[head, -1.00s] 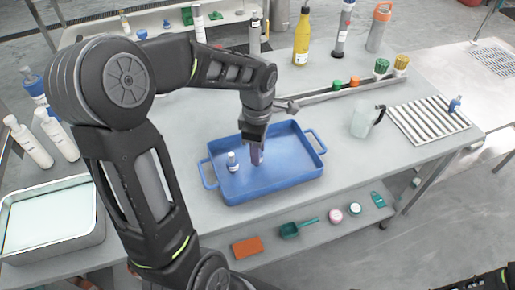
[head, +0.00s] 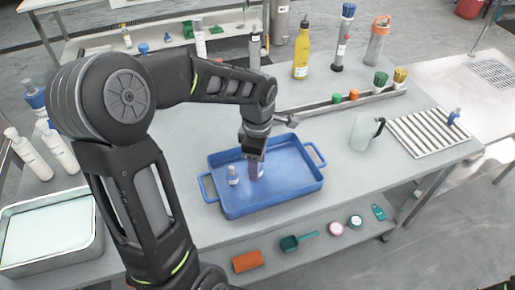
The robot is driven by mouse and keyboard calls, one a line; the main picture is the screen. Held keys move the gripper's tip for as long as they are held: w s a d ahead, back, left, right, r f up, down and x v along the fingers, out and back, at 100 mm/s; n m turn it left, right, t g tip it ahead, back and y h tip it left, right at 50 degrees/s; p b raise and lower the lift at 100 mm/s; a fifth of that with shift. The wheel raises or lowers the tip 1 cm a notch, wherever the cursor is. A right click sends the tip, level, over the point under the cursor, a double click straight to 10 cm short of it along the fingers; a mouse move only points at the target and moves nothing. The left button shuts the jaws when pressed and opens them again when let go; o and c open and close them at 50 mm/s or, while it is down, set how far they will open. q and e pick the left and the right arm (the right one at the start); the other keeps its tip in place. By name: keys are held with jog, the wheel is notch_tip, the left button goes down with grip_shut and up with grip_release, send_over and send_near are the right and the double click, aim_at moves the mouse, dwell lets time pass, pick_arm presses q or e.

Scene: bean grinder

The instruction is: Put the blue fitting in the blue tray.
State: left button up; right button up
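The blue tray (head: 226,208) sits on the grey table. My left gripper (head: 254,157) points down over the middle of the tray. A purple-grey cylindrical piece (head: 256,171) is directly under its fingertips, inside the tray. The fingers are small and dark, and I cannot tell whether they grip this piece. A small blue piece (head: 453,117), possibly the blue fitting, is on the striped metal rack (head: 425,131) at the right. My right gripper is not in view.
A clear pitcher (head: 362,132) stands between tray and rack. A rail (head: 345,101) with orange, green and yellow pieces runs behind, with a yellow bottle (head: 301,58) beyond. A metal basin (head: 50,230) is at left. A lower shelf holds a green scoop (head: 297,241).

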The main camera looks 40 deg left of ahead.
pick_arm(q)
notch_tip(320, 180, up, 12)
dwell(0.4)
